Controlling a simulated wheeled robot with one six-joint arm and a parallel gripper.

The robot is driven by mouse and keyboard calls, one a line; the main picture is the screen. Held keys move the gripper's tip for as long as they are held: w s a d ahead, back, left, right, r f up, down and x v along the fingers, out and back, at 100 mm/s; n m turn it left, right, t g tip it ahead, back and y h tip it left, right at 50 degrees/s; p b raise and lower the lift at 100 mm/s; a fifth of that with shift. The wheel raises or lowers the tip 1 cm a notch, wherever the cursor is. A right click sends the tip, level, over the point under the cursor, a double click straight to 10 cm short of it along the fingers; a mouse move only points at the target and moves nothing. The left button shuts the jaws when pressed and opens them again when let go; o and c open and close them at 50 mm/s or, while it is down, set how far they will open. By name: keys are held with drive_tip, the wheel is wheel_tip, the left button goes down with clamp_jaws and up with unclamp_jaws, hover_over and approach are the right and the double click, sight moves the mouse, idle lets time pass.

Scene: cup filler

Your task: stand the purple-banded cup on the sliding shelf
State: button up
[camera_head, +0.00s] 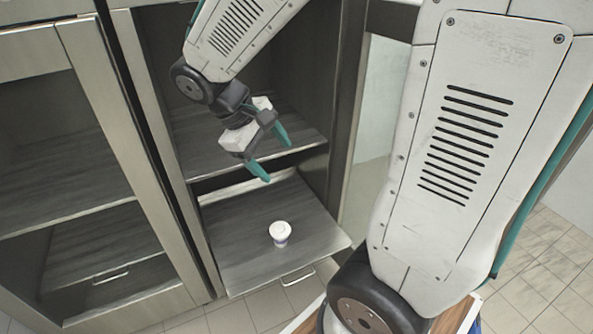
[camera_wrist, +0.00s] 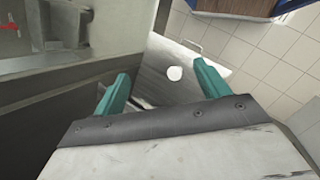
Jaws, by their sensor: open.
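A small white cup (camera_head: 280,233) with a bluish-purple band low on its side stands upright on the sliding shelf (camera_head: 240,248), toward its front. The shelf is pulled out of the cabinet. In the wrist view the cup (camera_wrist: 174,73) shows as a white disc on the shelf (camera_wrist: 158,58), beyond and between my fingertips in the picture. My gripper (camera_head: 272,155) has teal fingers spread apart with nothing between them. It is above and behind the cup, clear of it. The fingers (camera_wrist: 161,73) also show in the wrist view.
A fixed cabinet shelf (camera_head: 305,137) is above the sliding shelf, close to my gripper. A cabinet door frame (camera_head: 130,150) stands at the left. A handle (camera_head: 297,277) sits below the shelf front. Bare shelf surface surrounds the cup.

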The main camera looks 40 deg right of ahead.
drive_tip(key=s+a+r+m+t+y, duration=0.1)
drive_tip(key=s+a+r+t+y, duration=0.1)
drive_tip(key=s, duration=0.4)
drive_tip(key=s+a+r+m+t+y, duration=0.1)
drive_tip(key=s+a+r+m+y, duration=0.1)
drive_tip(key=s, duration=0.5)
wheel_tip(320, 180, up, 2)
drive_tip(key=shift+s+a+r+t+y, duration=0.15)
drive_tip(key=shift+a+t+y, duration=0.3)
drive_tip(key=shift+a, duration=0.2)
drive_tip(key=shift+c, duration=0.2)
